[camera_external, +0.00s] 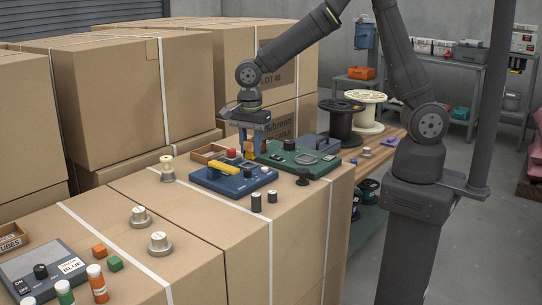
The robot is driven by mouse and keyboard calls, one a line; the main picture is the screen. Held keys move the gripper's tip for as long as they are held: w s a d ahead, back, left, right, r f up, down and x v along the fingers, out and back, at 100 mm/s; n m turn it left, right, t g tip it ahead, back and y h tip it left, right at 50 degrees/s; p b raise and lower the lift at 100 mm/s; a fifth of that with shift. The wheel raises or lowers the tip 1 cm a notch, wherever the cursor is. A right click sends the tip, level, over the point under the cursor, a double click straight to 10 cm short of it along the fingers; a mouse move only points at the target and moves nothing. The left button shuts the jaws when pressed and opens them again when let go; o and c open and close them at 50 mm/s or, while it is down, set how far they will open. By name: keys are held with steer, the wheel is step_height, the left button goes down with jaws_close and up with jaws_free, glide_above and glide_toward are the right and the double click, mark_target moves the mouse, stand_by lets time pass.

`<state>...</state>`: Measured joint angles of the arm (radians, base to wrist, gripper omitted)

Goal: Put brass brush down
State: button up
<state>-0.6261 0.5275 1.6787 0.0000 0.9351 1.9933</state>
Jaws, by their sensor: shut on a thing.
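My gripper (252,148) points down over the near carton top, at the gap between a blue panel (232,184) and a green panel (281,158). It is shut on a small orange-brown thing, which I take to be the brass brush (252,145). The fingers hide part of it, and its bristles cannot be made out. I cannot tell whether its lower end touches anything beneath.
A wooden tray (204,152) lies behind the blue panel, with a red button (231,153) beside it. Two black-bodied knobs (257,202) stand in front. Black and cream spools (343,122) stand to the right. Bare carton top (195,210) lies at front left.

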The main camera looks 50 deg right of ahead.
steer(key=s+d+m, duration=0.1)
steer(key=s+d, duration=0.3)
steer(key=d, duration=0.5)
steer(key=s+d+m, duration=0.1)
steer(key=s+d, duration=0.3)
steer(key=d, duration=0.5)
glide_above(288, 192)
step_height(288, 192, down, 7)
steer(key=shift+d+r, duration=0.1)
steer(key=shift+d, duration=0.05)
steer(key=shift+f, duration=2.1)
steer(key=shift+f, duration=0.1)
steer(key=o, duration=1)
steer(key=shift+c, duration=0.2)
